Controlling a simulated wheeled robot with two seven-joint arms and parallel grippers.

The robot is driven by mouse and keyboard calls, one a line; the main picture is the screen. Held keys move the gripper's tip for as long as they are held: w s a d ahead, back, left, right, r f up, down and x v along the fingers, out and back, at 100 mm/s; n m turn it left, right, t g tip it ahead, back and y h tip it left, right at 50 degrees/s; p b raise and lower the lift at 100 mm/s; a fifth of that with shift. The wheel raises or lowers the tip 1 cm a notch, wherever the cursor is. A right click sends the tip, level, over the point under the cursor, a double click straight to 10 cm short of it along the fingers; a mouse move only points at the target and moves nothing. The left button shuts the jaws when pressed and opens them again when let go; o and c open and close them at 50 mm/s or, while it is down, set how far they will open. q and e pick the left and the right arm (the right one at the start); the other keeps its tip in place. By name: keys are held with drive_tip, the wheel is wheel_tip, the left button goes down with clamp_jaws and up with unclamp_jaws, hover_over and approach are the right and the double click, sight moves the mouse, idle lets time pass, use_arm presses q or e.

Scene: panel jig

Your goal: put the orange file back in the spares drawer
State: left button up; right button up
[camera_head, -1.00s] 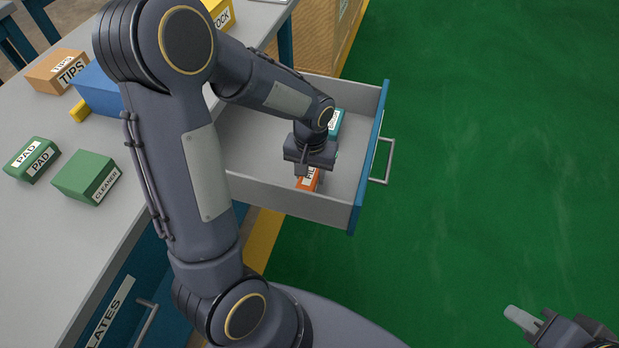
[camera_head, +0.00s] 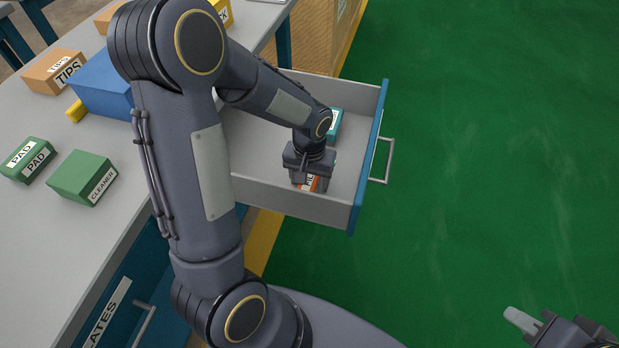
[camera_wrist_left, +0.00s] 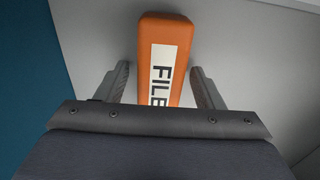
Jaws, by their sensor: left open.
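The orange file (camera_head: 311,183), a block with a white FILE label, lies on the floor of the open drawer (camera_head: 288,199). It also shows in the left wrist view (camera_wrist_left: 180,35), its near end hidden behind my gripper body. My left gripper (camera_head: 308,178) is inside the drawer, directly over the file. In the wrist view its open fingers (camera_wrist_left: 164,90) stand on either side of the file, with a narrow gap at each side. My right gripper (camera_head: 550,328) is at the bottom right, partly cut off, over the green floor.
A teal box (camera_head: 334,126) lies in the drawer beyond my left gripper. The drawer's blue front (camera_head: 369,158) has a handle. The bench holds green PAD (camera_head: 28,160) and CLEANER (camera_head: 84,177) boxes, an orange TIPS box (camera_head: 56,70) and a blue bin (camera_head: 103,92).

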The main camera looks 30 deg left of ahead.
sight(310, 178)
use_arm(q)
wheel_tip(310, 178, up, 11)
drive_tip(key=p, duration=0.3)
drive_tip(key=s+d+r+t+h, duration=0.2)
drive_tip(key=s+r, duration=0.2)
drive_tip(key=s, duration=0.4)
drive_tip(key=s+d+r+m+t+h, duration=0.1)
drive_tip(key=s+d+r+t, duration=0.1)
drive_tip(key=s, duration=0.6)
wheel_tip(310, 178, up, 2)
drive_tip(key=shift+s+r+t+h, duration=0.2)
drive_tip(key=shift+t+h, duration=0.2)
drive_tip(key=shift+t, duration=0.4)
